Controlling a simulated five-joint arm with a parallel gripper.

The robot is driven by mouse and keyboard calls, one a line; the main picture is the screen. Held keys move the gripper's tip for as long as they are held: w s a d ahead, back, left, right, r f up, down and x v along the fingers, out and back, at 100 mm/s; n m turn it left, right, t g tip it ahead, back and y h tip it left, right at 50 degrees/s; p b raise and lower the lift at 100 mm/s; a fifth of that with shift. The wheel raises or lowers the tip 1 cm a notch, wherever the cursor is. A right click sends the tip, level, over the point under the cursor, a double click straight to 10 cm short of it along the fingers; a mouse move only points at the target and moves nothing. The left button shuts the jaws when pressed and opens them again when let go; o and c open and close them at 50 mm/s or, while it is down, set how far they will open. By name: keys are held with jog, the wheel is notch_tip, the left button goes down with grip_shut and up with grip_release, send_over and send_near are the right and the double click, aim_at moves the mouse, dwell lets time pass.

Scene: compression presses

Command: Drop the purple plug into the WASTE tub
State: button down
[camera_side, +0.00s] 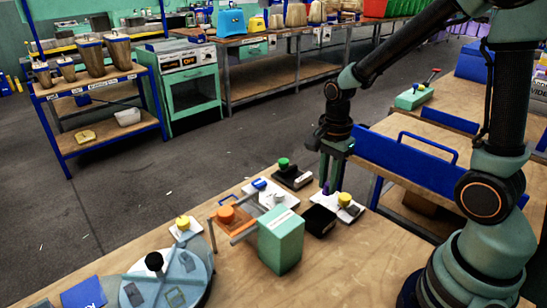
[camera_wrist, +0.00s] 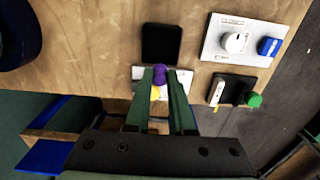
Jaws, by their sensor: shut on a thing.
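My gripper (camera_side: 329,174) is above the far right part of the wooden bench, pointing down. In the wrist view its two green fingers (camera_wrist: 160,82) are shut on the purple plug (camera_wrist: 159,71). The plug also shows as a small purple bit below the fingers in the side view (camera_side: 327,187). A black square tub (camera_side: 318,221) stands on the bench just below and nearer than the gripper. In the wrist view the black tub (camera_wrist: 161,44) lies just beyond the fingertips. I can read no WASTE label in either view.
A white plate with a yellow knob (camera_side: 344,199) sits beside the black tub, partly behind the fingers in the wrist view. A green box (camera_side: 281,240), an orange press (camera_side: 226,214) and a green-knobbed black block (camera_side: 283,162) stand nearby. The bench front (camera_side: 345,280) is clear.

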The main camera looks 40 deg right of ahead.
jog(key=shift+f, duration=0.6)
jog(key=c, duration=0.7)
grip_release()
notch_tip(320, 180, up, 12)
jog(key=shift+r, duration=0.1)
